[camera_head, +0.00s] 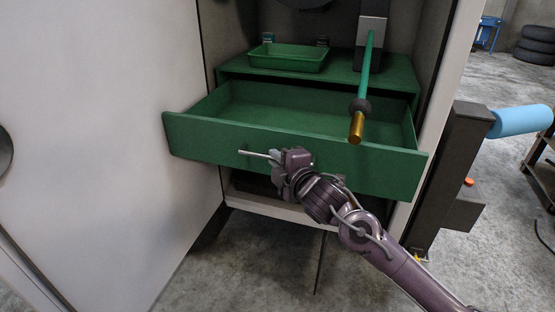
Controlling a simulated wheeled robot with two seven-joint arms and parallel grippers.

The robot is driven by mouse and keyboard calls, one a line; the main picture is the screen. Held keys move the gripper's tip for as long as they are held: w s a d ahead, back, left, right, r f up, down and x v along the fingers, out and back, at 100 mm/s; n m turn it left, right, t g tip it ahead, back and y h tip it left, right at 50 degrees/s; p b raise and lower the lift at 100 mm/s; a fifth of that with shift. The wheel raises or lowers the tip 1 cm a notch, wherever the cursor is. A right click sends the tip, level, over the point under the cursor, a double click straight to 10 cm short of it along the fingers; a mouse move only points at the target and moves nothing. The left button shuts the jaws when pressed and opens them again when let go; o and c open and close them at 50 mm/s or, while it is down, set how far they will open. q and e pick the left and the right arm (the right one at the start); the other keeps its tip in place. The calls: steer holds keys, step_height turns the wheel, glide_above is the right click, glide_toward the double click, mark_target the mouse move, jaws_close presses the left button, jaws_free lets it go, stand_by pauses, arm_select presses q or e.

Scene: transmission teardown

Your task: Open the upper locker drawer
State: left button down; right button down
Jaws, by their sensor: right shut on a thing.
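The upper locker drawer (204,134) is green and stands pulled out from the locker, showing its empty interior. Its metal handle (255,154) runs across the middle of the front panel. My right gripper (275,156) is shut on the right part of that handle, and its fingers partly hide the handle. My right arm reaches in from the lower right, in front of the drawer's lower right part. My left gripper is not in view.
A green tray (288,60) sits on the shelf above. A tool with a green shaft and brass tip (356,126) juts out over the drawer. The white locker door (95,130) stands open at left. A dark post (455,170) is at right.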

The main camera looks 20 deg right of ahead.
steer(key=c, duration=1.5)
jaws_free()
steer(key=b+v, duration=0.2)
steer(key=v, duration=0.5)
steer(key=shift+s+d, duration=0.1)
steer(key=shift+s, duration=0.25)
